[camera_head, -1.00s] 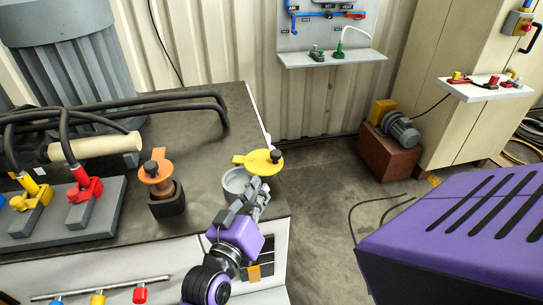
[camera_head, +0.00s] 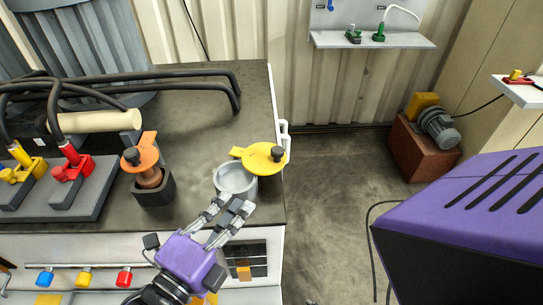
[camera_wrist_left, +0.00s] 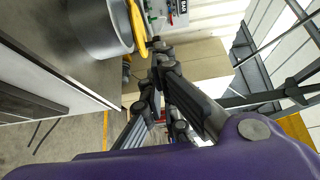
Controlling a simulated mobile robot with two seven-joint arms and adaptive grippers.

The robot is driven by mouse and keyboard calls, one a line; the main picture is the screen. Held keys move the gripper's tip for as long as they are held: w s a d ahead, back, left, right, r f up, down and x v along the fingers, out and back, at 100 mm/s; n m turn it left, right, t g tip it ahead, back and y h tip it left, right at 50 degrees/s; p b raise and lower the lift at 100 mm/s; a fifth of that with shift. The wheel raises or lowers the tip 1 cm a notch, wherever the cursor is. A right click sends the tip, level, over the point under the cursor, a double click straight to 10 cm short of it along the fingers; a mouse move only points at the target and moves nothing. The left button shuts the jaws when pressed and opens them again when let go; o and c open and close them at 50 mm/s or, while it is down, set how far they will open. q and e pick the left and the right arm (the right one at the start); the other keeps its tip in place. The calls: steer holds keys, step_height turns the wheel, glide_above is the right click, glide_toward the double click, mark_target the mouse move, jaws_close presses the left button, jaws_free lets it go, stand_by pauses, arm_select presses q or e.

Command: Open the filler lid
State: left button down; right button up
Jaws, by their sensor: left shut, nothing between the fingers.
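The yellow filler lid (camera_head: 262,157) with its black knob is swung to the right of the round grey filler neck (camera_head: 235,179). The neck's mouth shows uncovered, and the lid overlaps only its right edge. Both sit at the right end of the dark machine top. My left gripper (camera_head: 229,206) is shut and empty, just in front of the neck, below it in the head view. In the left wrist view, the neck (camera_wrist_left: 96,28) and the edge of the lid (camera_wrist_left: 138,24) show at upper left, apart from the fingers. My right gripper is out of view.
An orange-capped fitting (camera_head: 148,165) stands left of the neck. Red and yellow plugs with black hoses (camera_head: 72,163) sit further left. Colored knobs on a rail (camera_head: 84,279) run along the front face. Open floor lies right of the machine.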

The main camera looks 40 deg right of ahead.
arm_select(q)
steer(key=p, duration=0.2)
glide_toward(273, 154)
steer(key=x, duration=0.5)
steer(key=shift+d+r, duration=0.15)
steer(key=shift+d, duration=0.1)
steer(key=shift+w+d, duration=0.35)
steer(key=shift+d, duration=0.25)
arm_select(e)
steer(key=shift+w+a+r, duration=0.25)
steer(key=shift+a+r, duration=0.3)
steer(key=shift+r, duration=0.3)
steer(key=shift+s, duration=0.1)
